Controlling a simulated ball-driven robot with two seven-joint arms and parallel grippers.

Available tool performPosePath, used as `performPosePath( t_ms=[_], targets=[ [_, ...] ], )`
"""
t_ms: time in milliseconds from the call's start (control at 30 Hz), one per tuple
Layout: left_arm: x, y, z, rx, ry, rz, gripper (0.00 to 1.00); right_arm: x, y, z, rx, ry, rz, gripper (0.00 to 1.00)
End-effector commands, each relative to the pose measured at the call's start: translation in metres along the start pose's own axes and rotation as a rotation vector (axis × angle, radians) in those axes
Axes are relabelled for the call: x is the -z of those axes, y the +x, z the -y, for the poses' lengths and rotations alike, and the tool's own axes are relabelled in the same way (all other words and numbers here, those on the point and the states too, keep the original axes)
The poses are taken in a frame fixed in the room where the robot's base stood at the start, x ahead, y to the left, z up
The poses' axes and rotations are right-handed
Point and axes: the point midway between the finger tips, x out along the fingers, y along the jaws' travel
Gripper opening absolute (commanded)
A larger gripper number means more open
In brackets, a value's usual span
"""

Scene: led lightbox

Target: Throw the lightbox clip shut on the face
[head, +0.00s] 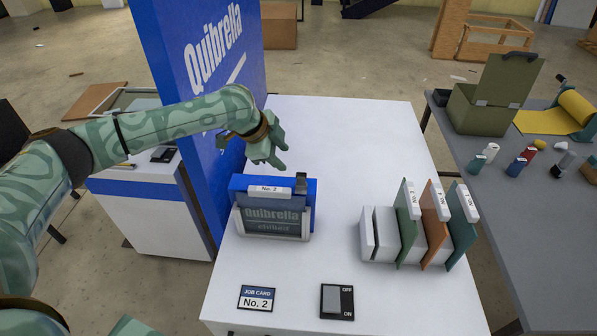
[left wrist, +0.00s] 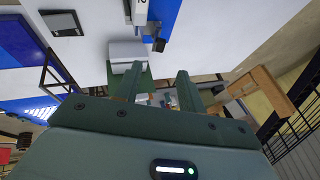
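The blue lightbox (head: 312,190) stands upright on the white table. Its grey face (head: 272,224) reads "Quibrella" and has a white "No. 2" tab (head: 268,189) at its top. The dark clip (head: 301,183) sticks up at the box's top right corner; it also shows in the left wrist view (left wrist: 158,44). My left gripper (head: 284,160) is just above and behind the box, near the clip and apart from it. In the left wrist view its two fingers (left wrist: 159,85) are spread with nothing held between them. My right gripper is not in view.
A white rack (head: 383,235) with several numbered coloured panels stands right of the box. A job card "No. 2" (head: 257,298) and an OFF/ON switch (head: 337,301) lie in front. A tall blue sign (head: 205,90) stands close on the left. The table between box and rack is clear.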

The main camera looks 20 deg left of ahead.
Motion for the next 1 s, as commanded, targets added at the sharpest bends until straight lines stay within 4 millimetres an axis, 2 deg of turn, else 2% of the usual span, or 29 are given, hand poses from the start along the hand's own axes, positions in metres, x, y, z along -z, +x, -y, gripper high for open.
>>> performPosePath(
  t_ms=[33,200,400,600,833,867,900,1000],
  targets=[
    [0.000,0.016,-0.001,-0.003,-0.002,0.000,0.40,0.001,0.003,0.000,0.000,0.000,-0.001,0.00],
    [0.000,0.058,-0.001,-0.001,-0.001,0.000,0.40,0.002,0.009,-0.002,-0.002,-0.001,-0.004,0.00],
    [0.000,0.091,-0.001,0.000,0.000,0.001,0.40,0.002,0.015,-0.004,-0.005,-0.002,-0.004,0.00],
    [0.000,0.103,0.000,0.001,0.001,0.000,0.40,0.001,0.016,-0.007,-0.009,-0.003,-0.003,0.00],
    [0.000,0.103,0.000,0.001,0.001,0.000,0.40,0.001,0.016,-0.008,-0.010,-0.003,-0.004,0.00],
    [0.000,0.103,0.000,0.001,0.000,0.000,0.34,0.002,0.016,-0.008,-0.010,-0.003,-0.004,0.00],
    [0.000,0.103,0.000,0.001,0.000,0.000,0.23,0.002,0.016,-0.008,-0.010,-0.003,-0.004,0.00],
    [0.000,0.103,0.000,0.001,0.000,0.000,0.00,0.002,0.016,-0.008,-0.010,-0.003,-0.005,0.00]
  ],
)
